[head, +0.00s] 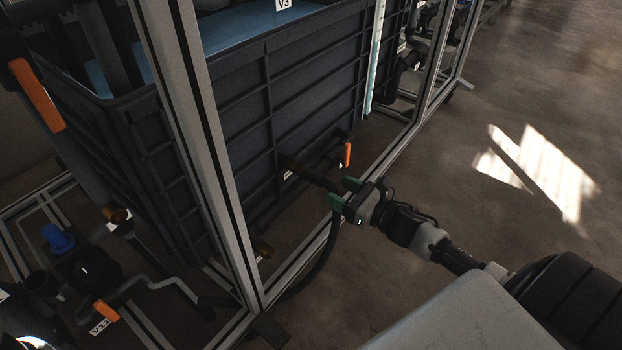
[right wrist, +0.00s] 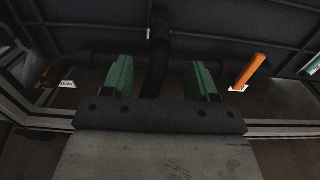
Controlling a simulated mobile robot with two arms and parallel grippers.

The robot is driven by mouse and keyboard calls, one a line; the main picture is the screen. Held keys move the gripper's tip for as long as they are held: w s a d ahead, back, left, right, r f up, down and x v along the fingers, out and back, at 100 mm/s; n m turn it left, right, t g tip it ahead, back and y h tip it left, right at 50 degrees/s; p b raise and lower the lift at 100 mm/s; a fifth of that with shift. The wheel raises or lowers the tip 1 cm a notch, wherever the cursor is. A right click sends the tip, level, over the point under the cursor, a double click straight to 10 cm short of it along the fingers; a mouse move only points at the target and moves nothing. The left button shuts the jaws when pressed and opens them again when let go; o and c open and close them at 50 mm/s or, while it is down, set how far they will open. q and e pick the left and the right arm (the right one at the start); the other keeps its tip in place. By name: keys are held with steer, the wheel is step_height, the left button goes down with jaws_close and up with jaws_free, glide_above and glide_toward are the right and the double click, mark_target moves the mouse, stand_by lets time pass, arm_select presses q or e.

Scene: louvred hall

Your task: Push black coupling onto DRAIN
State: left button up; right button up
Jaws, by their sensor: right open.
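My right gripper (head: 345,193) has green fingers and is open beside the lower wall of the dark tank. In the right wrist view its fingers (right wrist: 160,72) stand apart, with a dark pipe or hose (right wrist: 155,72) showing between and beyond them. I cannot tell whether they touch it. A dark pipe stub (head: 314,178) runs from the tank wall towards the gripper. A black hose (head: 328,243) curves down to the floor from just below the fingers. I cannot single out the black coupling in the dark. A small white label (head: 288,174) is near the stub, unreadable. My left gripper is not in view.
The ribbed dark tank (head: 232,120) stands inside an aluminium frame (head: 205,150). An orange valve handle (head: 348,154) is close to the gripper; it also shows in the right wrist view (right wrist: 249,71). A blue-capped fitting (head: 58,238) is lower left. Open floor lies right.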

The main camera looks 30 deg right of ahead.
mark_target(322, 181)
steer(key=shift+b+x, duration=0.75)
steer(key=shift+x, duration=3.35)
jaws_close()
